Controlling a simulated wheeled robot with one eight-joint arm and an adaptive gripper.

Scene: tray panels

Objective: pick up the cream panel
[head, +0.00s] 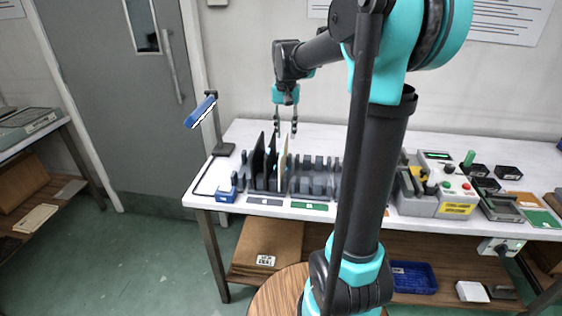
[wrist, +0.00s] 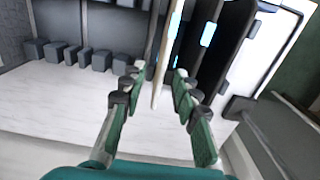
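The cream panel (head: 283,160) stands upright in a dark slotted rack (head: 310,186) on the white table. In the wrist view the cream panel (wrist: 166,55) shows nearly edge-on. My gripper (head: 285,124) is above the panel, pointing down. In the wrist view my gripper (wrist: 157,77) is open, with one finger on each side of the panel's near edge. Gaps show between the fingers and the panel, so it does not look gripped. The panel's lower part is hidden in the rack.
Dark panels (head: 258,157) stand in the rack just left of the cream one, and are close on the right in the wrist view (wrist: 235,50). Rack slots to the right look empty. A blue-headed stand (head: 201,112) rises at the table's left end. Control boxes (head: 445,193) stand at the right.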

